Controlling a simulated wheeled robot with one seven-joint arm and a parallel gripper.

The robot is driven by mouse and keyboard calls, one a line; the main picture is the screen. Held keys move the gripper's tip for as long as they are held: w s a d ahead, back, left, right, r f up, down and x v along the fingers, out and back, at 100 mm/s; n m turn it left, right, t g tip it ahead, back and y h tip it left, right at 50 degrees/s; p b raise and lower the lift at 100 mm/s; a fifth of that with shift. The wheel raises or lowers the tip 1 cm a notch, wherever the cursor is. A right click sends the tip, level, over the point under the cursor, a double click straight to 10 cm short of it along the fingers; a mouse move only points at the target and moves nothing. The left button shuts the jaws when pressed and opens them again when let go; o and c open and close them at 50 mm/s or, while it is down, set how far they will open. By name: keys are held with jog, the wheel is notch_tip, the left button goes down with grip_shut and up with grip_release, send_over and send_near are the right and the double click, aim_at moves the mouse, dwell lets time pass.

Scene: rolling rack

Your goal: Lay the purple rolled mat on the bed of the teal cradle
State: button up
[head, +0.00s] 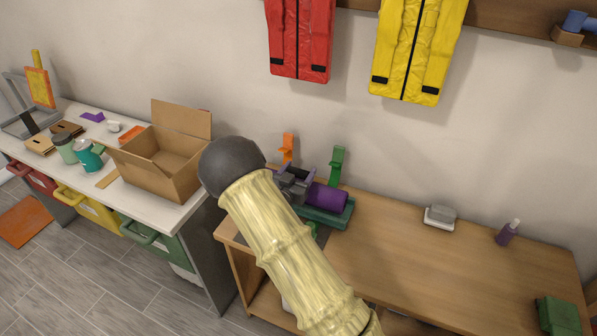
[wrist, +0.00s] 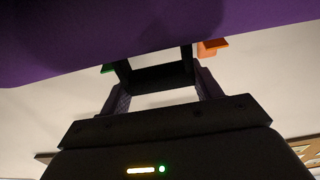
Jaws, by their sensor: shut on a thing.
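The purple rolled mat (head: 327,198) lies lengthwise over the teal cradle (head: 338,216) at the left end of the wooden table. My gripper (head: 296,186) is shut on the mat, partly hidden by my arm. In the wrist view the mat (wrist: 90,40) fills the top, and the gripper's fingers (wrist: 158,75) reach up to it. The cradle's left part is hidden behind my arm and gripper. I cannot tell whether the mat touches the cradle's bed.
An orange stand (head: 287,146) and a green stand (head: 337,162) rise behind the cradle. An open cardboard box (head: 160,165) is on the white counter at left. The wooden table (head: 440,265) is mostly clear to the right, with a purple bottle (head: 507,233) farther along.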

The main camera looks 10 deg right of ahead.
jog(key=shift+f+b, duration=0.4)
jog(key=shift+f, duration=0.1)
jog(key=o, duration=1.4)
jog(key=shift+s+a, duration=0.1)
jog(key=v, duration=1.7)
